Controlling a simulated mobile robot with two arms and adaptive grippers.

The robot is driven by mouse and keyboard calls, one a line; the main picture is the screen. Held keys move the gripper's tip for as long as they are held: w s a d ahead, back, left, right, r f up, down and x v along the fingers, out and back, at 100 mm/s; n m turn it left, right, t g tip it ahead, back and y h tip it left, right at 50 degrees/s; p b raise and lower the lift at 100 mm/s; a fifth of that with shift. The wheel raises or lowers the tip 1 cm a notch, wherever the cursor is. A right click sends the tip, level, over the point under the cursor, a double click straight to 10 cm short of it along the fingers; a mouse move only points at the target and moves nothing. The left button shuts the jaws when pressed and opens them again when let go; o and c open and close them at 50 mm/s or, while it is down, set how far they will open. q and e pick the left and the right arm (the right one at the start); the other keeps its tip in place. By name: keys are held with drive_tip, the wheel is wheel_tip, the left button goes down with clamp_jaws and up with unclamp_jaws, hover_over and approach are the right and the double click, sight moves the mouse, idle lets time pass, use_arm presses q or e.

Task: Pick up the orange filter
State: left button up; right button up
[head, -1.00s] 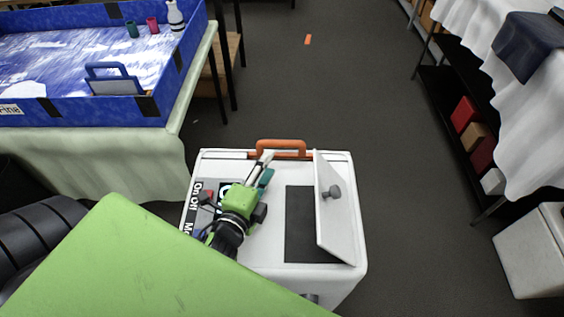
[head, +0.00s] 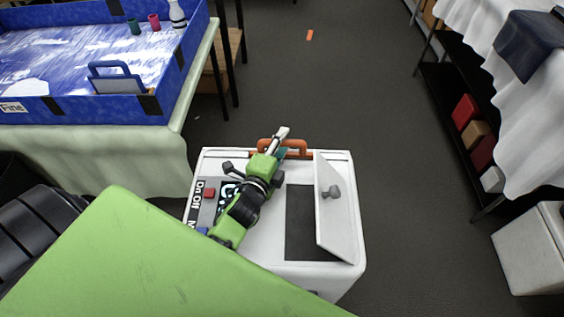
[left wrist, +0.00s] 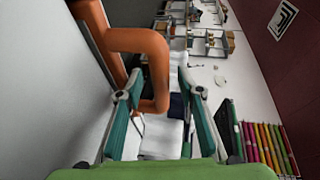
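The orange filter (head: 298,145) shows as an orange handle-shaped piece at the far edge of the top of a white box (head: 270,255). My left gripper (head: 281,140) reaches over the box top to it, and its fingers partly cover it. In the left wrist view, my left gripper (left wrist: 160,95) is open. The filter's orange loop (left wrist: 150,42) reaches in from the upper left, with its outer bar between the two teal-padded fingertips. I cannot tell whether either finger touches it. My right gripper is not in view.
The box has a dark rectangular opening (head: 300,225) with a raised white lid (head: 336,215) right of my arm. A panel with a red button (head: 210,193) lies to the left. A blue-walled table (head: 70,110) stands at the left, a black shelf (head: 450,120) at the right.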

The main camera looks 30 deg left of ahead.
use_arm(q)
clamp_jaws()
drive_tip(key=shift+r, duration=0.15)
